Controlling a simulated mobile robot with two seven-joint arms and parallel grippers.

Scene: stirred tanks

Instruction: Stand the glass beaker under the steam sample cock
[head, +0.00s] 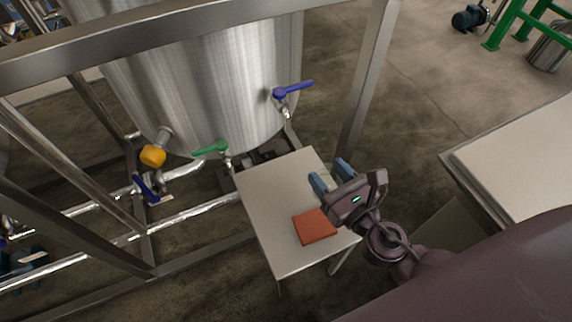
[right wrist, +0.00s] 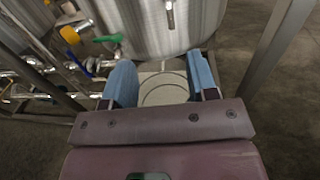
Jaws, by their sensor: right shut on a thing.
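My right gripper (head: 330,174) is over the right side of a small pale table (head: 268,215). In the right wrist view its blue fingers stand either side of the clear glass beaker (right wrist: 164,92), which shows only as faint round rims, and they are shut on it. I cannot tell whether the beaker touches the tabletop. A green-handled cock (head: 213,148) and a blue-handled cock (head: 291,90) stick out from the steel tank (head: 215,75) beyond the table. No label shows which one is for steam. My left gripper is not in view.
An orange-red pad (head: 315,226) lies on the table near my gripper. A yellow-capped fitting (head: 153,156) and pipes are at the left. A steel frame post (head: 366,80) rises behind the table on the right. A pale bench (head: 520,160) stands at the right. The table's left half is clear.

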